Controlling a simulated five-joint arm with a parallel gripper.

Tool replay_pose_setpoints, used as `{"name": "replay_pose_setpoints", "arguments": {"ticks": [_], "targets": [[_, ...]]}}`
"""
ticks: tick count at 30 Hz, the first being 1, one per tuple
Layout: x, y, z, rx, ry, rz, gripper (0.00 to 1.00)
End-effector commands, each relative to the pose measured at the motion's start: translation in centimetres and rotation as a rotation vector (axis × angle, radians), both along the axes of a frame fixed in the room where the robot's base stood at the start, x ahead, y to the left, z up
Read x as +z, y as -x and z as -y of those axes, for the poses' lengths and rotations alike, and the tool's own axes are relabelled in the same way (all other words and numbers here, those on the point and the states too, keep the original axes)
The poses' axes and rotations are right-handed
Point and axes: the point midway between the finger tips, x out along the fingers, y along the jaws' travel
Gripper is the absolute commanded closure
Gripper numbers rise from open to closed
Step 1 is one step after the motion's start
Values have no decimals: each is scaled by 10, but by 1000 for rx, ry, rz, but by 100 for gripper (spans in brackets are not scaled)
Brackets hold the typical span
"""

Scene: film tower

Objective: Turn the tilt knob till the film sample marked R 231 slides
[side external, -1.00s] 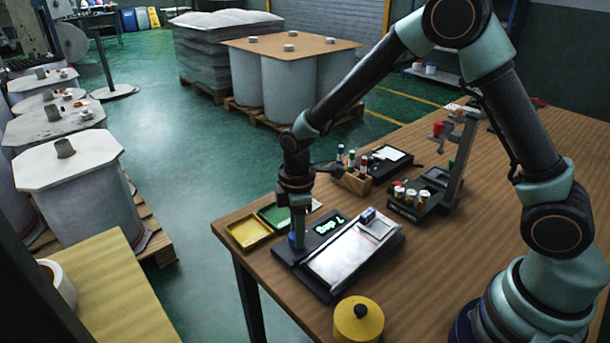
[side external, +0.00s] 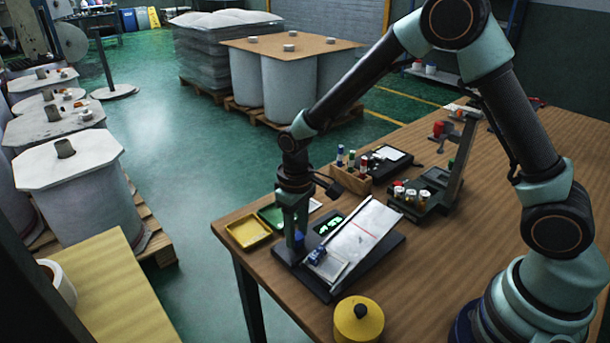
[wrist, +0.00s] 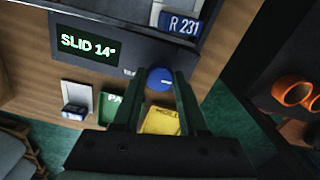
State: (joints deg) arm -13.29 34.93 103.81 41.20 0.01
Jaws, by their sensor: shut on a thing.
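My gripper (side external: 297,236) points down at the left end of the black tilt tester (side external: 316,287). It is shut on the blue tilt knob (wrist: 160,79), which shows between the fingers in the wrist view. The tester's plate (side external: 366,231) is tilted, its far right end raised. The sled with the blue R 231 tag (wrist: 181,24) is at the low end of the plate; it also shows in the side view (side external: 317,256). The display (wrist: 88,43) reads "SLID 14°" in green.
A yellow tray (side external: 248,231) and a green tray (side external: 271,214) lie beyond the knob. A yellow pot (side external: 358,321) stands near the front edge. A wooden marker box (side external: 351,179) and a dark stand with small rolls (side external: 416,203) are behind. The right of the table is mostly clear.

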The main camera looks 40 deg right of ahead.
Motion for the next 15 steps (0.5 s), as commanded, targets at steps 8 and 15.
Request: {"name": "replay_pose_setpoints", "arguments": {"ticks": [8, 15], "targets": [[0, 2, -2, -86, 1, -6, 100], [0, 2, -2, -105, 2, -7, 100]]}}
